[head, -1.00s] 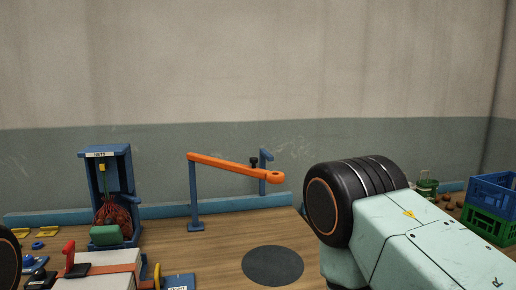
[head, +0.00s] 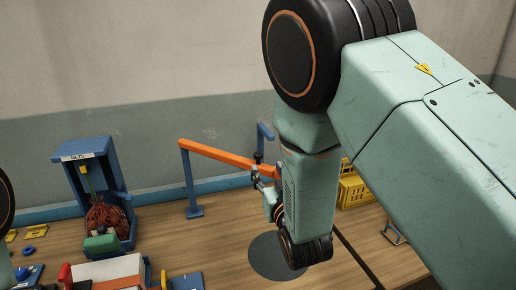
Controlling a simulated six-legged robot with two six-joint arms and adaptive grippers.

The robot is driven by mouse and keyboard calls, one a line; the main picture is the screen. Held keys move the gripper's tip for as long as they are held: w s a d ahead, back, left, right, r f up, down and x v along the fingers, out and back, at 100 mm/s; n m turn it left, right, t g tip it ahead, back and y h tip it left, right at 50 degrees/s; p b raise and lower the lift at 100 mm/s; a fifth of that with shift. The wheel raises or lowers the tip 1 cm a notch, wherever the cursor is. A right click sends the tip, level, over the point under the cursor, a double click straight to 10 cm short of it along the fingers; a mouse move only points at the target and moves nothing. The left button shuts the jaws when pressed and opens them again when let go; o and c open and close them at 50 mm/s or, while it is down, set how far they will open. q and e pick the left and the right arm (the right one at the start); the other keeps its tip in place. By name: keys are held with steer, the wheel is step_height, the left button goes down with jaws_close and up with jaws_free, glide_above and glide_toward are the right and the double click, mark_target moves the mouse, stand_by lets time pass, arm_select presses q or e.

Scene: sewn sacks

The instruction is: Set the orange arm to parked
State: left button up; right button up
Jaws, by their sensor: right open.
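The orange arm (head: 216,152) is a long bar that runs from the top of a blue post (head: 186,182) on the left, sloping down to the right. A second blue post with a bent top (head: 265,133) stands behind its right end. A small dark knob (head: 258,157) sits on the bar near that end. My right gripper (head: 260,174) is open at the bar's right end, by the knob. My right wrist hides part of that end, and I cannot tell whether the fingers touch it. My left gripper is not in view.
A dark round disc (head: 268,262) lies on the wooden table below my right wrist. A blue stand (head: 82,150) holding a red net is on the left. A yellow crate (head: 355,190) is at the right. Several tools lie at the front left.

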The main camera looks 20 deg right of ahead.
mark_target(257, 158)
steer(key=w, duration=0.2)
steer(key=w+p, duration=0.1)
steer(key=w, duration=0.3)
steer(key=shift+w+a+r, duration=0.15)
steer(key=shift+w+a, duration=0.15)
steer(key=shift+w, duration=0.1)
steer(key=shift+w+a, duration=0.25)
steer(key=shift+w, duration=0.1)
steer(key=shift+w+d, duration=0.3)
steer(key=shift+d, duration=0.3)
steer(key=shift+s+a, duration=0.2)
steer(key=shift+a, duration=0.25)
steer(key=c, duration=0.6)
steer(key=shift+w+d, duration=0.1)
steer(key=shift+d, duration=0.25)
jaws_close()
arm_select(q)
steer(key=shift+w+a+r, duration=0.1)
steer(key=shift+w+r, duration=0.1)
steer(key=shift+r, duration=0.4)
arm_select(e)
steer(key=shift+a, duration=0.2)
